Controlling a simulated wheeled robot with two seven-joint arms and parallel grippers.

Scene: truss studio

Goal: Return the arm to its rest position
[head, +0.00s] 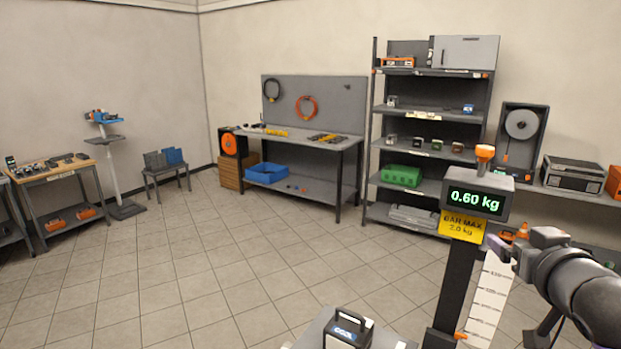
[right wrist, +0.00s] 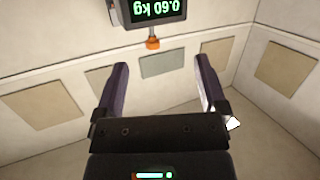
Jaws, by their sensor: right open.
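My right gripper (head: 499,246) comes in from the right in the head view, beside the scale post. In the right wrist view its two dark fingers (right wrist: 162,85) stand wide apart with nothing between them. The jaws are open and empty. My left gripper does not show in either view.
A scale display (head: 477,199) reading 0.60 kg stands close left of my right gripper, with a yellow sign (head: 462,226) and a ruler strip (head: 488,298) below. A box labelled COOL (head: 347,330) stands at the bottom. Shelving (head: 428,147) stands behind. The tiled floor at centre-left is clear.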

